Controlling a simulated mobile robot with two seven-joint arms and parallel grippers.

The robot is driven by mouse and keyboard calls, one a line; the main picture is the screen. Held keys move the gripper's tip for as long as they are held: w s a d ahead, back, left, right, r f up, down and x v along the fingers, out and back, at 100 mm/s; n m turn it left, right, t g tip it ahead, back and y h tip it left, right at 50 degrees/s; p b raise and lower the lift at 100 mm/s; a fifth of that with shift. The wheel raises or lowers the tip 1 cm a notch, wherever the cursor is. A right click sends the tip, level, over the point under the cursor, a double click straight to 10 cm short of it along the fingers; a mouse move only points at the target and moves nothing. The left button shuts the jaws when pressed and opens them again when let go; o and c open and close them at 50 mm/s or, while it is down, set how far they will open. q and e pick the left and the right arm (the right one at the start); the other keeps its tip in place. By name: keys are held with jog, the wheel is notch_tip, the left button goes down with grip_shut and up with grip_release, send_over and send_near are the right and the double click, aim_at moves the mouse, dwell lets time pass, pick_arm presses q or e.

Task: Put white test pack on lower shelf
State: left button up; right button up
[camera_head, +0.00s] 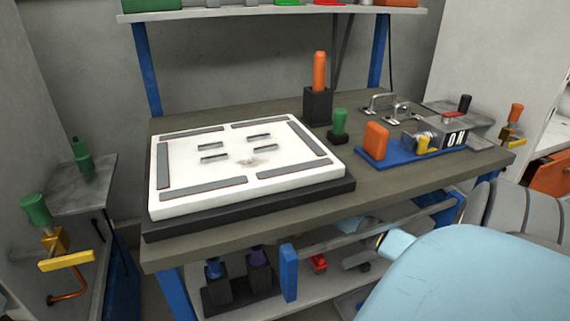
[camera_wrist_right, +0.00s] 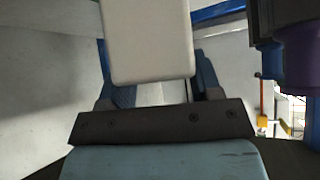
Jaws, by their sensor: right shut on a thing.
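In the right wrist view a plain white block, which looks like the white test pack (camera_wrist_right: 148,42), sits between the fingers of my right gripper (camera_wrist_right: 160,88). The gripper is shut on it. In the head view my light blue right arm reaches in from the lower right, under the front edge of the bench top. The gripper and pack are hidden there. The lower shelf (camera_head: 330,284) shows below the bench top, with its right part covered by my arm. My left gripper is not in view.
On the lower shelf stand a black holder (camera_head: 238,290) with blue and purple items and a small red object (camera_head: 319,263). A dark and purple item (camera_wrist_right: 305,55) is close at right in the wrist view. A white framed board (camera_head: 245,165) lies on the bench top (camera_head: 400,182).

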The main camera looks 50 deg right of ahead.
jog(key=w+a+b, duration=0.6)
jog(key=w+a, duration=0.4)
jog(key=w, duration=0.4)
jog(key=f+b, duration=0.1)
jog(key=f, duration=0.1)
jog(key=f+b, duration=0.1)
jog(key=f, duration=0.1)
jog(key=f+b, duration=0.1)
jog(key=f, duration=0.2)
jog(key=shift+w+a, duration=0.25)
jog(key=shift+a, duration=0.05)
jog(key=shift+r, duration=0.1)
jog(key=o, duration=1.4)
jog(key=shift+c, duration=0.2)
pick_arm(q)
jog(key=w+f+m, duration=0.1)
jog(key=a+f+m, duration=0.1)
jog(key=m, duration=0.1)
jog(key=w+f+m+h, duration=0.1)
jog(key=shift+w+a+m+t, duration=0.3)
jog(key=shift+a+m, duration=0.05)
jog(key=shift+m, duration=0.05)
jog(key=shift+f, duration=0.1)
